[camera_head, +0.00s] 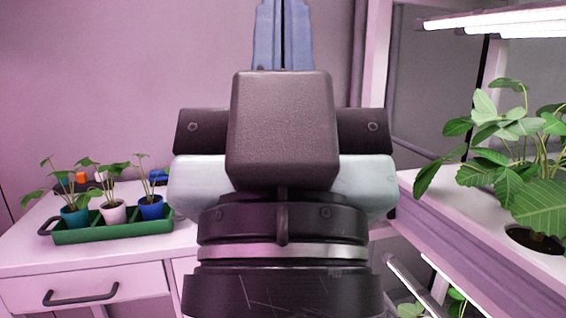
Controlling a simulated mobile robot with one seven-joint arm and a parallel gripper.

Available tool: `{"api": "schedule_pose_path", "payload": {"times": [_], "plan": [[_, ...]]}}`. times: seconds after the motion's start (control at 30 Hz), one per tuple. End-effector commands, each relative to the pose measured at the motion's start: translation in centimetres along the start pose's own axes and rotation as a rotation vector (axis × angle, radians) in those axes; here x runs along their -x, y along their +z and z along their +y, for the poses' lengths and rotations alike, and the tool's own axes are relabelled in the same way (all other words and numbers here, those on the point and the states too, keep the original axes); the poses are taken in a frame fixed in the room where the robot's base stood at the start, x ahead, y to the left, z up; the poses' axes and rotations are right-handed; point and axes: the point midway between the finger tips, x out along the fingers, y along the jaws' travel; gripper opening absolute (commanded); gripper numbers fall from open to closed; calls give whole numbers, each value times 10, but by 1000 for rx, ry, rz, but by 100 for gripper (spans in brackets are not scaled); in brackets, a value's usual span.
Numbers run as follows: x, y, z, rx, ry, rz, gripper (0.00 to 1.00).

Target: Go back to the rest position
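My gripper (284,35) stands upright in the middle of the camera_head view, seen from behind. Its two blue fingers point up and out of the top edge. They lie side by side with only a thin dark line between them, and nothing shows held between the visible parts. The fingertips are cut off by the frame. My dark wrist and hand fill the centre and hide what is behind them.
At left, a white cabinet (30,262) bears a green tray (115,232) with three potted plants: blue-green, white and blue pots. More small items sit behind. At right, a rack shelf (440,215) holds large leafy plants (505,165) under bright lamps (500,18).

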Motion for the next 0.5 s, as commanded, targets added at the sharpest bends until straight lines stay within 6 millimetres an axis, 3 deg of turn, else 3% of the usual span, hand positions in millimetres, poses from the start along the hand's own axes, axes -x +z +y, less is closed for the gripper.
{"api": "schedule_pose_path", "payload": {"times": [0.03, 0.5], "plan": [[-24, -23, 0, -1, 0, -1, 0], [-129, -121, 0, -2, -1, -1, 0]]}}
